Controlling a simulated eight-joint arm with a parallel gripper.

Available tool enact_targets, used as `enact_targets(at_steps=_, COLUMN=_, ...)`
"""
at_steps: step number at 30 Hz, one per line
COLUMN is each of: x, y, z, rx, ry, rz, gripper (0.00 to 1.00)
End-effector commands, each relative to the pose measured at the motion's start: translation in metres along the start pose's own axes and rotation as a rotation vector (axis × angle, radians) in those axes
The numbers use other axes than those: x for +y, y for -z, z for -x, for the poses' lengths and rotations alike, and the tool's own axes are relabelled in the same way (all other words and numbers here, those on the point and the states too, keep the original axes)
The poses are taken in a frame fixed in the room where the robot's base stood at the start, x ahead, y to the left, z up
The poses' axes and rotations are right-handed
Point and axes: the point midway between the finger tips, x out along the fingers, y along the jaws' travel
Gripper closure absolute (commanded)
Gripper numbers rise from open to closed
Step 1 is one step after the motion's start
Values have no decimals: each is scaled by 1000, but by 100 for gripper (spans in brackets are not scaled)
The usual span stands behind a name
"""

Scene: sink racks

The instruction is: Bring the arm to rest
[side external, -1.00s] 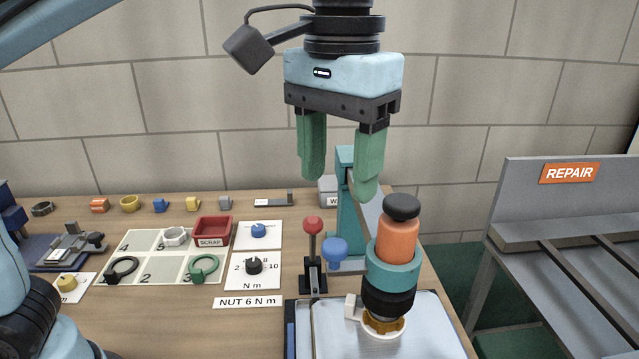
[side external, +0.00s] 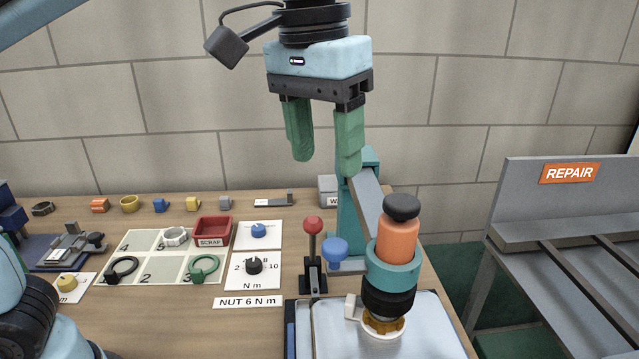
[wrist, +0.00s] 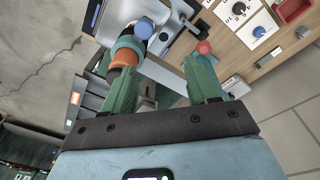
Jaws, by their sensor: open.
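My gripper (side external: 325,158) hangs above the back of the bench in the side external view, its two green fingers apart with nothing between them. It is up and to the left of the orange tool (side external: 398,240) with the black cap, which stands in a teal holder (side external: 393,274) over a white ring on the metal plate (side external: 425,335). In the wrist view, my gripper (wrist: 162,95) also shows open, with the orange tool (wrist: 124,57) beyond the left finger.
A red-knobbed lever (side external: 313,226) and a teal stand (side external: 350,215) rise below my gripper. A red SCRAP tray (side external: 212,232), dials and several small rings lie on the bench at left. A grey REPAIR rack (side external: 560,215) stands at right. The air around my gripper is free.

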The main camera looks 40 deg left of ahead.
Motion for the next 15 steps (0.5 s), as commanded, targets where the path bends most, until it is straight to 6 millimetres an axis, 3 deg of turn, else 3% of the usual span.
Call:
enact_targets(at_steps=1, x=-18, y=3, z=-12, rx=38, ry=-13, rz=10, gripper=42)
enact_targets(at_steps=7, x=-82, y=3, z=-67, rx=214, ry=-41, rz=7, gripper=42)
enact_targets(at_steps=15, x=-157, y=-24, z=-145, rx=438, ry=4, rz=-3, gripper=42)
